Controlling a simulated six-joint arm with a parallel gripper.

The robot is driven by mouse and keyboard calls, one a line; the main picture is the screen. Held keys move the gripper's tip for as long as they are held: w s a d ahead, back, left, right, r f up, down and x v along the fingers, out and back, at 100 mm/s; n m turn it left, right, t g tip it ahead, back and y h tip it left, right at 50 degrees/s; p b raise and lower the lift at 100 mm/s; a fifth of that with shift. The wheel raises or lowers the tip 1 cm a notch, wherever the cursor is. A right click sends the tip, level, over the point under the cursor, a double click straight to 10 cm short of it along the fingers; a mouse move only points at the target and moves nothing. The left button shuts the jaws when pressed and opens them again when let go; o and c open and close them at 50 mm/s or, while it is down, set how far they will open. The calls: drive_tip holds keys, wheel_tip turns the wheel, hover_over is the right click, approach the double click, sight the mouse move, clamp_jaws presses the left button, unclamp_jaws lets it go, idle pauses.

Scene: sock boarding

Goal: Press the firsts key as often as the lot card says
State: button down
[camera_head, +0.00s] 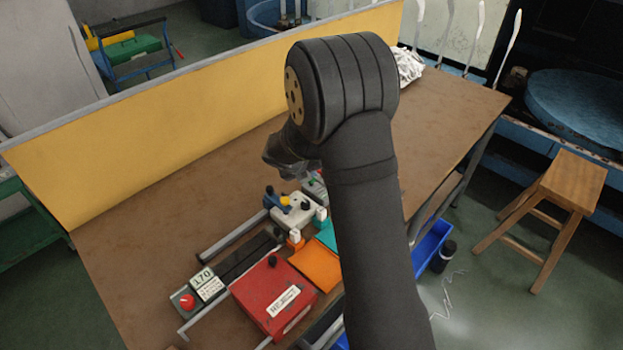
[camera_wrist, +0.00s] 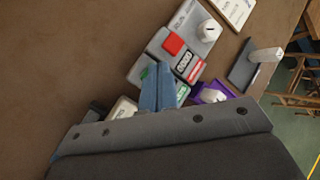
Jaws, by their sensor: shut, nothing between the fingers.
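My gripper (camera_wrist: 158,86) is shut, its blue fingertips together over a grey two-key counter (camera_wrist: 155,50) in the wrist view. The counter has a red key (camera_wrist: 173,43), a small display (camera_wrist: 184,62) with unreadable digits and a red label (camera_wrist: 195,72). A green key (camera_wrist: 147,72) shows just left of the fingertips, partly hidden by them. I cannot tell whether the fingertips touch it. Neither key's wording is readable, so I cannot tell which is firsts. A white card (camera_wrist: 236,10) with dark print lies at the top; its text is unreadable. The arm hides much of this area in the head view.
A grey unit with a white knob (camera_wrist: 208,31) stands beside the counter. A purple piece (camera_wrist: 207,92) lies right of the fingers. In the head view, a red box (camera_head: 262,296), an orange tray (camera_head: 318,266) and a red button (camera_head: 187,301) crowd the front. The left tabletop (camera_head: 150,225) is clear.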

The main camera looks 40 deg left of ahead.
drive_tip(key=shift+f, duration=0.55)
idle(0.4)
drive_tip(key=shift+r, duration=1.1)
drive_tip(key=shift+r, duration=2.5)
drive_tip(key=shift+f, duration=0.15)
wheel_tip(320, 180, up, 4)
drive_tip(key=shift+r, duration=0.1)
